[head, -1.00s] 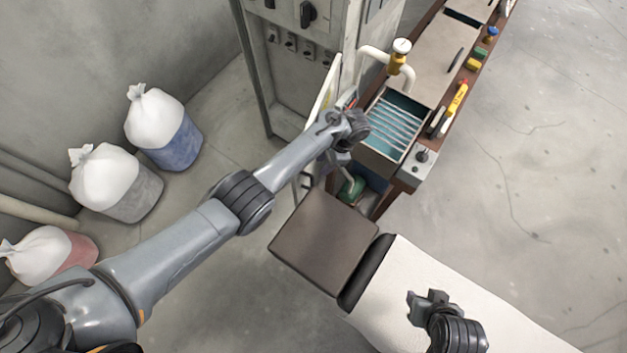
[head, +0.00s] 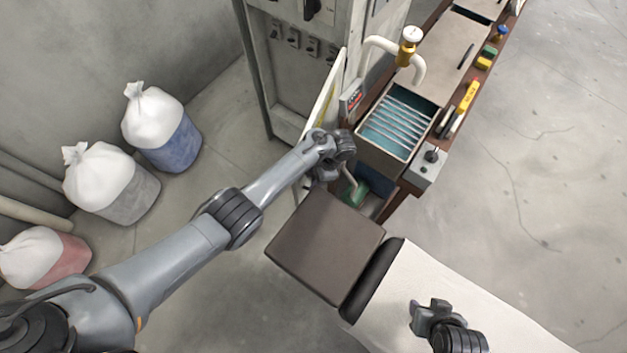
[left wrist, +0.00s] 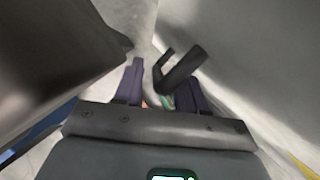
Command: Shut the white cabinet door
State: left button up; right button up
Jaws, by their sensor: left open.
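The white cabinet door (head: 325,96) stands open in the head view, seen nearly edge-on. My left gripper (head: 322,172) is at its lower part, and my wrist hides some of the door there. In the left wrist view the pale door panel (left wrist: 245,65) fills the right side. A dark bent handle (left wrist: 182,68) shows at the fingertips of my open left gripper (left wrist: 160,88); I cannot tell whether they touch it. My right gripper (head: 425,312) is over the white surface at the bottom right, apart from the door; its jaw opening is unclear.
The grey cabinet (head: 292,85) has switches on its front. A bench with a teal-lined tank (head: 397,125) and a valve pipe (head: 410,50) stands right of the door. A brown box-like block (head: 325,247) is just below my left gripper. Several bags stand at left.

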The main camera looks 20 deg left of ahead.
pick_arm(q)
jog(key=shift+f, duration=0.25)
grip_shut()
jog(key=shift+a+r, duration=0.1)
